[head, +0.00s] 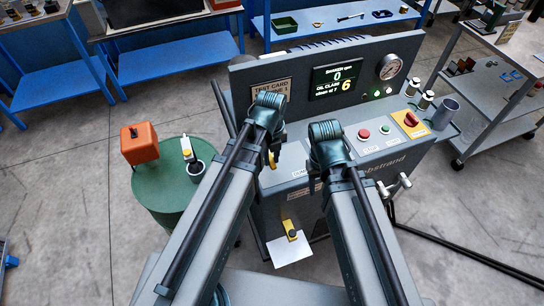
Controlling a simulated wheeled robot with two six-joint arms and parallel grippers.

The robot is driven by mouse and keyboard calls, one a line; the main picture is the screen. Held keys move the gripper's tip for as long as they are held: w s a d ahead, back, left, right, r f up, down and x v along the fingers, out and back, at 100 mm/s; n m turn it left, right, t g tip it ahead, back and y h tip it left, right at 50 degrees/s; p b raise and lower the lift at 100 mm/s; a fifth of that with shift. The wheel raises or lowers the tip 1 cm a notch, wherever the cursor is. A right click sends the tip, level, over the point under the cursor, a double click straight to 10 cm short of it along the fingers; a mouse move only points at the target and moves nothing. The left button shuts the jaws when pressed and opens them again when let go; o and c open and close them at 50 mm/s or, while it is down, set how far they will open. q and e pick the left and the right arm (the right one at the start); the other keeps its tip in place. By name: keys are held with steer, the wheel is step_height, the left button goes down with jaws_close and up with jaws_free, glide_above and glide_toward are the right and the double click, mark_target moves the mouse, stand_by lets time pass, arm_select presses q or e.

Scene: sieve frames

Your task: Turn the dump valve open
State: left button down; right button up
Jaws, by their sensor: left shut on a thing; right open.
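The grey test stand (402,160) fills the middle. On its lower front is a yellow handle (291,229), above a white sheet; I take this for the dump valve, but the labels are too small to read surely. My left gripper (271,145) is over the left end of the stand's top, mostly hidden by its own wrist. It is shut on a small yellow piece (272,160), only partly visible. My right gripper (320,165) is open over the middle of the panel, its fingers largely hidden by its wrist. Both are above and apart from the lower yellow handle.
A green drum (150,189) at left bears an orange box (139,143) and a dark cup (195,168). The panel has a green button (384,130), red button (364,134) and red knob (411,119). A grey cart (495,95) stands right. Black hoses cross the right floor.

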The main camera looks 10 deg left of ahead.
mark_target(272, 164)
arm_select(q)
steer(key=c, duration=0.7)
jaws_free()
step_height(272, 164, up, 14)
steer(key=p, duration=1.4)
steer(key=shift+f, duration=0.1)
steer(key=shift+f, duration=0.1)
steer(key=s+d+f+n+b, duration=0.1)
steer(key=s+f+n+b, duration=0.1)
steer(key=n, duration=0.6)
steer(key=s+d+f+n+b, duration=0.1)
steer(key=s+n+b, duration=0.1)
steer(key=n, duration=0.7)
steer(key=s+d+f+n+y+b, duration=0.1)
steer(key=s+n, duration=0.3)
steer(key=n, duration=0.5)
steer(key=shift+d+f+b, duration=0.4)
steer(key=shift+f+b, duration=0.15)
steer(key=shift+f, duration=0.25)
